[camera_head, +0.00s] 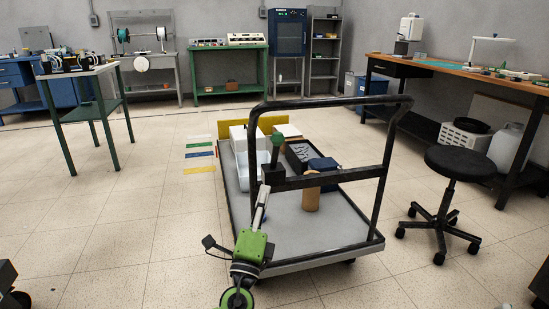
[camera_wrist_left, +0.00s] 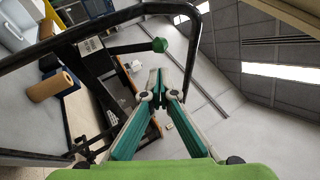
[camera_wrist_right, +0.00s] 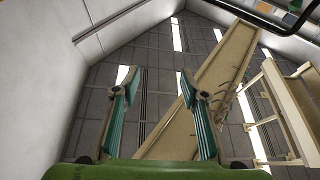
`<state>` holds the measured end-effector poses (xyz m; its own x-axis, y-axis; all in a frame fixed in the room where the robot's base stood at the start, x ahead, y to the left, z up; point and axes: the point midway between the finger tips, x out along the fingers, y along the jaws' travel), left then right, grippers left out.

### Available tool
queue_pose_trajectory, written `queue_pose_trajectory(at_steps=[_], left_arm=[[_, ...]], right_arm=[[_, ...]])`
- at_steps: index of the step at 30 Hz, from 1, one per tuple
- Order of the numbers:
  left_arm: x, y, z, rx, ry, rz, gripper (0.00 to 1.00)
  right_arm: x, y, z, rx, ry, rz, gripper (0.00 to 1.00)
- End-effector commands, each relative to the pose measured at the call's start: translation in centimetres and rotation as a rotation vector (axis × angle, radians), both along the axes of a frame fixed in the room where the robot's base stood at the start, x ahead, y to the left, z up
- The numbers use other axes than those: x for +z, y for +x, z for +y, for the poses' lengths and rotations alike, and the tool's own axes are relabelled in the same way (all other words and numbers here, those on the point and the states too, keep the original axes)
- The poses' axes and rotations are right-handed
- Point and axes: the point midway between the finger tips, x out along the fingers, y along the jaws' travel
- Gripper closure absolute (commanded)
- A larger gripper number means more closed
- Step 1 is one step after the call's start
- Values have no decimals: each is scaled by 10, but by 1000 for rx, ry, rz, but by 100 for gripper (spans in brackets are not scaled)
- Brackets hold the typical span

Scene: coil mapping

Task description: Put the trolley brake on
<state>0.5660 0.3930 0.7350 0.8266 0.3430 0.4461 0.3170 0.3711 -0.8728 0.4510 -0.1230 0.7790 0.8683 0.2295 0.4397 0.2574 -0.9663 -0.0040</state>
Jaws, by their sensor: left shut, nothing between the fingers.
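The trolley (camera_head: 270,228) has a grey deck with a dark rim and a black tubular push handle (camera_head: 335,102). A black lever with a green ball knob (camera_head: 277,139) stands up from a dark block on the handle's crossbar. The knob also shows in the left wrist view (camera_wrist_left: 158,45), on the end of its lever. My left gripper (camera_head: 264,192) is shut and empty. In the head view it points up, just below the lever's block; I cannot tell whether it touches. My right gripper (camera_wrist_right: 155,78) is open and empty in its wrist view, away from the trolley.
The deck carries white boxes (camera_head: 240,140), a brown cylinder (camera_head: 312,198), a dark crate (camera_head: 297,155) and a blue box (camera_head: 322,166). A black stool (camera_head: 460,162) stands to the right, near a long workbench (camera_head: 450,70). A green-legged table (camera_head: 80,70) stands left.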

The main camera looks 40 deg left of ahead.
Motion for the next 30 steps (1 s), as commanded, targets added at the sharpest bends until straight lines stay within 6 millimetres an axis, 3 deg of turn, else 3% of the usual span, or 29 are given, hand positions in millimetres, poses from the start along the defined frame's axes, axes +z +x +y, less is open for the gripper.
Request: queue_pose_trajectory(at_steps=[8,21,30], left_arm=[[5,9,4,1,-2,0,100],[45,82,34,1,-2,0,100],[59,113,47,-1,-2,3,100]], right_arm=[[-8,4,0,-3,-12,42,60],[-67,19,-4,-19,-88,321,60],[-81,19,-6,-23,-103,379,60]])
